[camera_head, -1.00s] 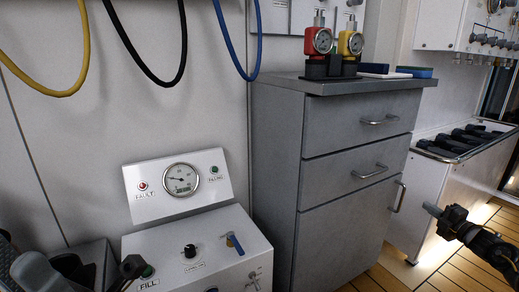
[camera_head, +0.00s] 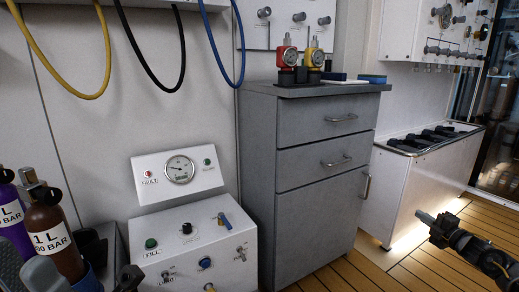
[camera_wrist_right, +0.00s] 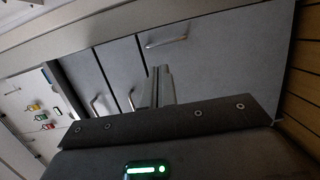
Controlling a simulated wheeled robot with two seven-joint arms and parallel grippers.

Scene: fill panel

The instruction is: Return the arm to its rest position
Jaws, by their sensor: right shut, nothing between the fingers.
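My right gripper (camera_head: 426,217) shows at the lower right of the head view, on my arm that comes in from the right edge. Its fingers are shut and empty, and it hangs in free air over the wooden floor, to the right of the grey cabinet. In the right wrist view the closed fingers (camera_wrist_right: 156,88) point toward grey drawer fronts with handles. My left gripper cannot be made out; dark parts at the lower left edge of the head view are unclear.
Labelled cylinders (camera_head: 52,240) stand at lower left. A white bench (camera_head: 425,180) with black items is behind my right gripper. Hoses hang above.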

